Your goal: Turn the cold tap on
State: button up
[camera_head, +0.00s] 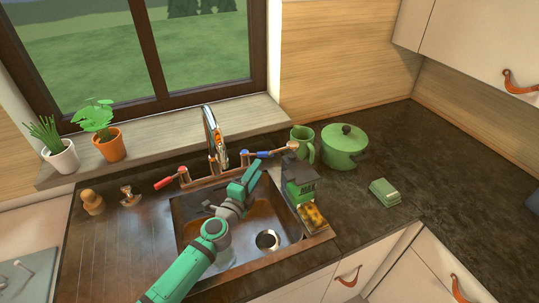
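The cold tap (262,153) has a blue lever, to the right of the curved metal spout (213,140) behind the sink. Its lever points right. The hot tap (170,179) has a red lever on the left of the spout, pointing left. My gripper (251,177) is green and sits above the sink, just in front of and below the blue lever. A gap seems to separate it from the lever, but contact is hard to judge. Its fingers are small and seen from behind, so their opening is unclear.
The sink basin (190,236) lies under my arm. A green caddy (299,182) and a sponge (313,217) stand close on the right. Two potted plants are on the sill. The right counter has free room.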

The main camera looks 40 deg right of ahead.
aim_at(265, 156)
jog(key=x, duration=0.9)
jog(key=shift+w+d, duration=0.15)
jog(key=shift+d, duration=0.15)
grip_shut()
